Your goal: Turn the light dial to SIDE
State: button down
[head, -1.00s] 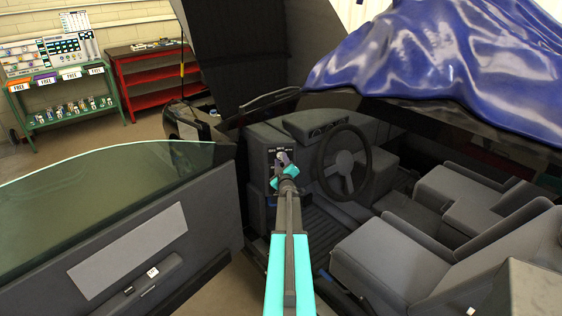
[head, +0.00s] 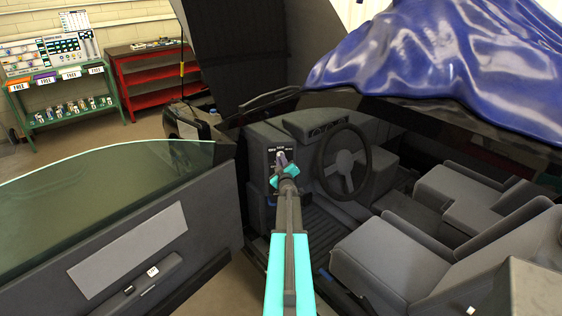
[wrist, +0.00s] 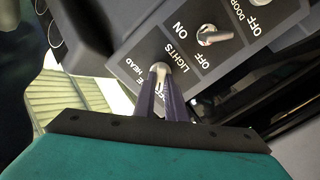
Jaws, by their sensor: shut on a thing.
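The light dial (wrist: 158,68) is a pale knob on a dark panel (wrist: 190,75), below the word LIGHTS in the wrist view. HEAD can be read beside it; another label is cut to an E, and the rest is behind the fingers. My gripper (wrist: 161,88) is shut on the dial, with its purple-grey fingers either side of the knob. In the head view my gripper (head: 281,162) reaches the panel left of the steering wheel, and the pale dial (head: 280,155) shows at its tips. I cannot tell exactly where the dial points.
A toggle marked ON and OFF (wrist: 215,36) is near the dial on the same panel, with another control beyond. The steering wheel (head: 344,162) is close on the right. The open car door (head: 120,220) stands left of my arm.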

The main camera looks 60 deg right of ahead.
jog(key=m, duration=0.4)
jog(key=shift+s, duration=0.1)
jog(key=shift+s+d+m+p, duration=0.1)
jog(key=shift+m+p, duration=0.3)
jog(key=shift+m, duration=1.6)
jog(key=shift+f, duration=0.1)
jog(key=c, duration=1.8)
grip_release()
jog(key=b+v, duration=0.3)
jog(key=v, duration=1.1)
